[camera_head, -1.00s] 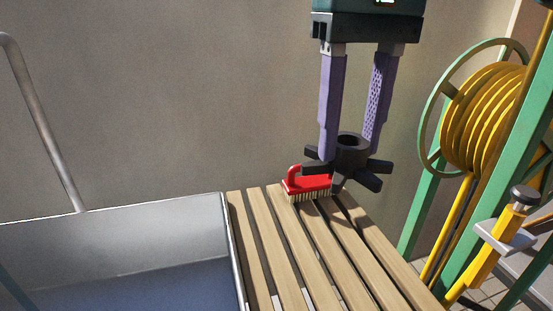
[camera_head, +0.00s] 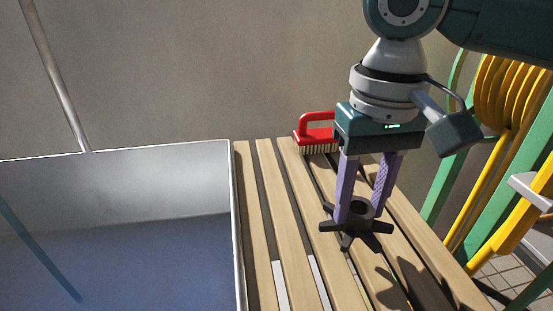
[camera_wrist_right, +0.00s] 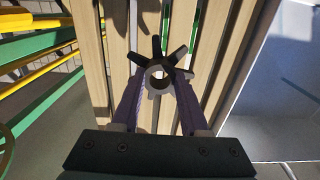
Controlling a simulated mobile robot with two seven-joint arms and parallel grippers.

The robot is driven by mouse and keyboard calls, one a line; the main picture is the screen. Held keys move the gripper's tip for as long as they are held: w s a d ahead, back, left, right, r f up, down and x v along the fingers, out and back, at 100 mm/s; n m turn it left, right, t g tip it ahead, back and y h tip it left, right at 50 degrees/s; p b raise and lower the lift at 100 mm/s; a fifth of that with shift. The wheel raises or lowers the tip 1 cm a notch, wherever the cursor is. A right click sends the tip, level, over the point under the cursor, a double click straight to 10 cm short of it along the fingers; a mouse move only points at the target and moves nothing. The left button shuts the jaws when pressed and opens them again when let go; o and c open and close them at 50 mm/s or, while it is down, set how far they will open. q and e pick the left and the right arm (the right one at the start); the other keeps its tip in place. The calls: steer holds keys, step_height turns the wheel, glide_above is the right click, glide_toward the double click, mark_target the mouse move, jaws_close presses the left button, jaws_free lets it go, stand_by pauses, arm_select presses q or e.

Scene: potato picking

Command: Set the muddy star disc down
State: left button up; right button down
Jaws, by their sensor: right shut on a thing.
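The muddy star disc (camera_head: 352,230) is dark, with several stubby arms around a ring-shaped hub. My right gripper (camera_head: 360,209) is shut on its hub, with purple fingers pointing down. The disc is roughly level over the wooden slatted bench (camera_head: 282,220). Its shadow falls on the slats to the lower right, so it seems to be a little above them; contact cannot be told for sure. The right wrist view also shows the disc (camera_wrist_right: 157,67) between the fingertips, over the slats. My left gripper is not in view.
A red scrubbing brush (camera_head: 318,134) stands at the bench's back end, behind my right gripper. A grey metal basin (camera_head: 120,150) with bluish contents adjoins the bench's left side. A yellow hose reel (camera_head: 510,90) and green frame stand to the right. The slats left of the disc are clear.

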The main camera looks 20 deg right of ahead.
mark_target(355, 225)
step_height(355, 225, down, 4)
steer(key=shift+r+b, duration=0.2)
steer(key=shift+b, duration=0.4)
steer(key=shift+f, duration=0.4)
steer(key=shift+c, duration=2.1)
jaws_free()
steer(key=shift+f, duration=0.1)
